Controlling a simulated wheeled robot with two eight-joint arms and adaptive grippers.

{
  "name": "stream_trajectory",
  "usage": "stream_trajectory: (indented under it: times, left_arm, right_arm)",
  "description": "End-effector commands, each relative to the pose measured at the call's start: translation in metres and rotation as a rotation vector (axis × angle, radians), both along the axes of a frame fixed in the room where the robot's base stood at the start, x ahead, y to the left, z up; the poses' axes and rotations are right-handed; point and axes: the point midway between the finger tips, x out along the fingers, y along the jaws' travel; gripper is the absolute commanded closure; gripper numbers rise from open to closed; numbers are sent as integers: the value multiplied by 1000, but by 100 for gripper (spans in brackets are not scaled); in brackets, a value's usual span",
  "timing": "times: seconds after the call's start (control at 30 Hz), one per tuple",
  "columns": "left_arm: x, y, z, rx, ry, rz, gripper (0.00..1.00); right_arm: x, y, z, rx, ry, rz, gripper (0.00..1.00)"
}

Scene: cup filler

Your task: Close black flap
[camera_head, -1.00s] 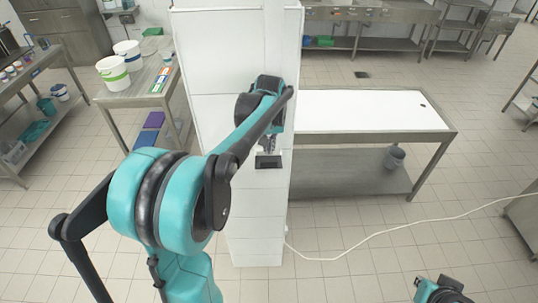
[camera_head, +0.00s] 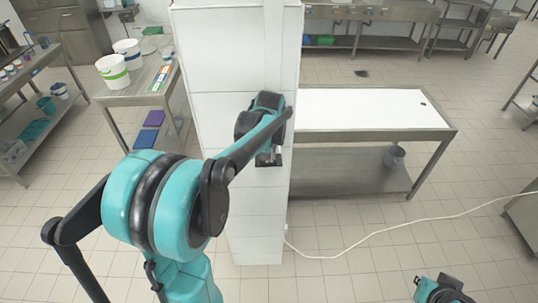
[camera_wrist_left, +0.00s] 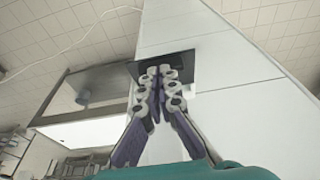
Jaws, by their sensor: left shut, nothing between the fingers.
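The black flap (camera_head: 262,163) is a small dark piece on the front of the tall white column, partly covered by my left gripper (camera_head: 268,153) in the head view. In the left wrist view the flap (camera_wrist_left: 184,66) shows as a dark plate behind my left fingertips (camera_wrist_left: 157,72). The fingers are shut together with nothing between them and reach right up to the flap; whether they touch it I cannot tell. The flap's exact angle is hard to tell. Only a teal and black part of my right arm shows at the bottom right; its fingers are out of view.
The white column (camera_head: 222,120) stands beside a steel table with a white top (camera_head: 360,112). A grey bucket (camera_head: 395,157) sits on its lower shelf. A side table at left holds white buckets (camera_head: 112,72). A pale cable (camera_head: 400,226) crosses the open floor at right.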

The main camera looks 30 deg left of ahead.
Motion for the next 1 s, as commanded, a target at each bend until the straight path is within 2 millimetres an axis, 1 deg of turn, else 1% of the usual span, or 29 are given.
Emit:
stream_trajectory:
  times: [0.37,0.57,0.77,1.0]
  left_arm:
    - [-4,-2,-5,31,-49,0,100]
    - [-8,-5,-11,61,-100,-1,100]
    - [-14,-9,-25,127,-208,-2,100]
    - [-22,-14,-50,245,-400,-4,100]
  right_arm:
    - [0,0,-7,0,0,0,100]
    - [0,0,-15,0,0,0,100]
    - [0,0,-33,0,0,0,100]
    - [0,0,-69,0,0,0,100]
